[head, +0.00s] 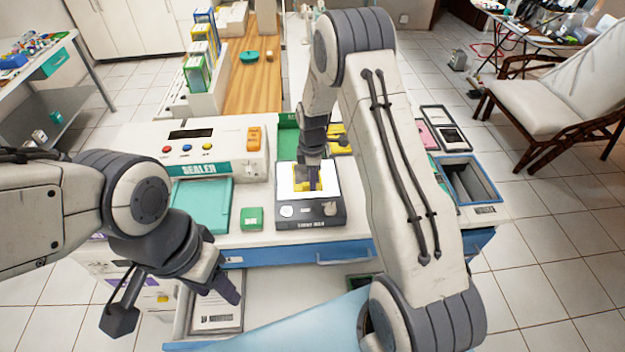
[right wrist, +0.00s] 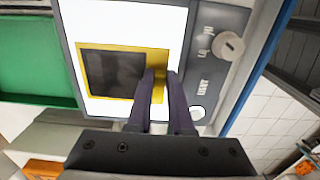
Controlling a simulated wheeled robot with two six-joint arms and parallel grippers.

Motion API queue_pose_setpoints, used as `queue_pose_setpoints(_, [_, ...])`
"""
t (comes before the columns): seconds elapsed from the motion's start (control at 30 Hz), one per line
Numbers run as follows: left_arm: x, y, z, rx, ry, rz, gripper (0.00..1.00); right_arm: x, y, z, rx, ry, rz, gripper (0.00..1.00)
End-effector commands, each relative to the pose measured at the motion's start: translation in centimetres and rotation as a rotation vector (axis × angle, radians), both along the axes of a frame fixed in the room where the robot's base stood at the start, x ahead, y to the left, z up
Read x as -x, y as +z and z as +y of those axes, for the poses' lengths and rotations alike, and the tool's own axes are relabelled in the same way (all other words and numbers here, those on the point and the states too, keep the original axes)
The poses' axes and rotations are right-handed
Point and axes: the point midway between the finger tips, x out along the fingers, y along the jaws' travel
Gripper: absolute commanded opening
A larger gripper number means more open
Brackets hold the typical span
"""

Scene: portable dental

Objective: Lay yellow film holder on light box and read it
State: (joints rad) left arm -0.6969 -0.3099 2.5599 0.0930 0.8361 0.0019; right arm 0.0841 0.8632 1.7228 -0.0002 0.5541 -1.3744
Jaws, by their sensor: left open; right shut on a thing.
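The yellow film holder (right wrist: 115,97), a yellow frame around a dark film, lies over the lit white panel of the light box (right wrist: 72,20). My right gripper (right wrist: 163,75) is shut on the holder's edge. In the head view, the light box (head: 310,215) stands on the counter, and the holder (head: 304,185) shows partly behind my right gripper (head: 309,165). Whether the holder touches the panel fully is hard to tell. My left gripper (head: 232,290) is open and empty, low at the left above the open drawer.
A white sealer (head: 215,145) with a teal pad (head: 200,205) stands left of the light box. A small green box (head: 251,218) sits between them. A grey bin (head: 470,180) is at the right. An open drawer (head: 215,305) juts out at the front.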

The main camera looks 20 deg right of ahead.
Motion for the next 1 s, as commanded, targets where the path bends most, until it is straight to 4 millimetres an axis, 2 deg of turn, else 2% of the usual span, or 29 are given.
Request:
queue_pose_setpoints(0.93, [0.0,-0.21,0.0,0.0,0.0,0.0,0.5,0.0,-0.39,0.0,0.0,0.0,0.0,0.0])
queue_pose_setpoints(0.97, [0.0,-0.21,0.0,0.0,0.0,0.0,0.5,0.0,-0.39,0.0,0.0,0.0,0.0,0.27])
queue_pose_setpoints(1.0, [0.0,-0.21,0.0,0.0,0.0,0.0,0.5,0.0,-0.39,0.0,0.0,0.0,0.0,0.42])
